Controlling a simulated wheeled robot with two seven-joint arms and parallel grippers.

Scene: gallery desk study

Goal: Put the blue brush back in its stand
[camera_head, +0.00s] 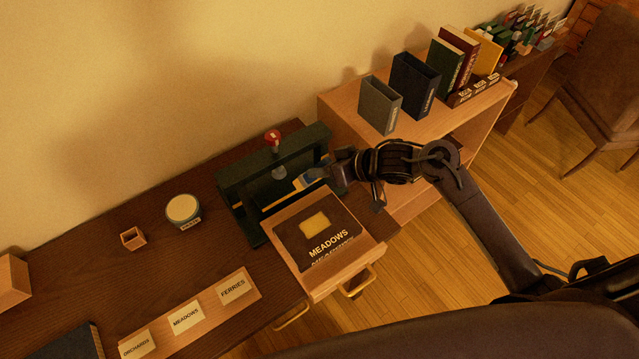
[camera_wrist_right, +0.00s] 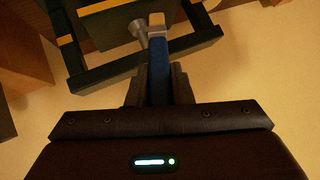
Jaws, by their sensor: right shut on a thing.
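The blue brush (camera_head: 310,179) is held in my right gripper (camera_head: 326,176), which is shut on it. In the right wrist view the brush's blue handle (camera_wrist_right: 159,82) runs between the fingers, with a pale end pointing away toward a dark green frame. In the head view its pale end points left, close to that frame; I cannot tell if they touch. A small, square, open-topped wooden holder (camera_head: 132,238), perhaps the stand, is on the dark desk at left. My left gripper is not in view.
A dark green frame (camera_head: 233,181) with a red knob (camera_head: 272,138) stands near the gripper. A dark "MEADOWS" book (camera_head: 292,250) lies below it. A round labelled jar (camera_head: 183,209) stands between frame and holder. A card strip (camera_head: 208,309) lies in front. A shelf (camera_head: 423,121) holds books.

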